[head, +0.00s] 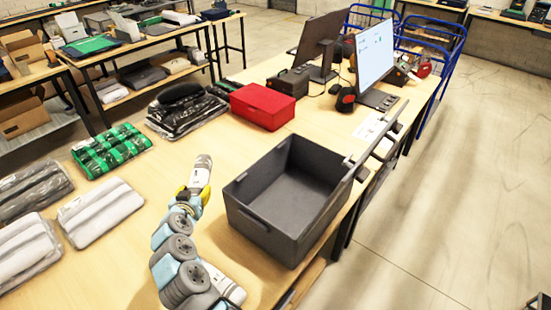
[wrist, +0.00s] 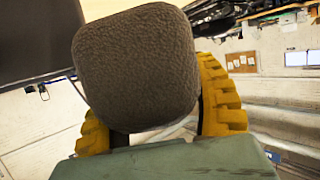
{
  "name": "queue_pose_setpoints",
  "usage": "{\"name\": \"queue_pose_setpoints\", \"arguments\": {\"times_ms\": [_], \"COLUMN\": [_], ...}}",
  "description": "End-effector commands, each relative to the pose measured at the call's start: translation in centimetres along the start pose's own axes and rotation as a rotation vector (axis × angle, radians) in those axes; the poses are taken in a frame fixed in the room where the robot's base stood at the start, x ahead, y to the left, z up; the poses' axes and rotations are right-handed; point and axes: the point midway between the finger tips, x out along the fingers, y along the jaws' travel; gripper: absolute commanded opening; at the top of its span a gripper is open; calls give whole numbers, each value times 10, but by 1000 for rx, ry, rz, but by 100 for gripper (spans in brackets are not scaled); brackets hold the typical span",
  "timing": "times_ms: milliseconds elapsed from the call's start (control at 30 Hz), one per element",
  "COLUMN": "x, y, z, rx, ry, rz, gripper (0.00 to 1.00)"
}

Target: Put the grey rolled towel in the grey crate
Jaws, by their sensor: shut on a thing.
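The grey rolled towel (wrist: 138,68) fills the middle of the wrist view, its rounded textured end toward the camera. My gripper (wrist: 158,112) has its yellow fingers on either side of the towel and is shut on it. In the head view my gripper (head: 194,191) is over the table, left of the crate and apart from it. The towel is hard to make out there. The grey crate (head: 268,234) stands open at the table's right edge, and its visible inside looks empty. A dark surface at the wrist view's upper left may be the crate.
A red box (head: 262,106) stands behind the crate, with a monitor (head: 374,56) farther back. Bagged green (head: 110,150), grey (head: 100,211) and black (head: 185,110) garments lie left and behind. Bare table (head: 150,195) lies between the garments and my gripper.

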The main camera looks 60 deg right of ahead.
Motion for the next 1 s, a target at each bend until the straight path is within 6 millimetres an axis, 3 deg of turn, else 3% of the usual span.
{"name": "queue_pose_setpoints", "arguments": {"times_ms": [100, 200, 433, 633, 800, 1000], "x": [18, 32, 51, 55, 53, 54], "y": [35, 68, 163, 238, 271, 278], "z": [-28, -42, -61, -73, -76, -74], "rx": [54, 91, 182, 251, 280, 288], "ry": [6, 3, -14, -20, -20, -18], "rz": [103, 193, 418, 595, 674, 693], "gripper": [20, 20, 20, 20, 20, 20]}}
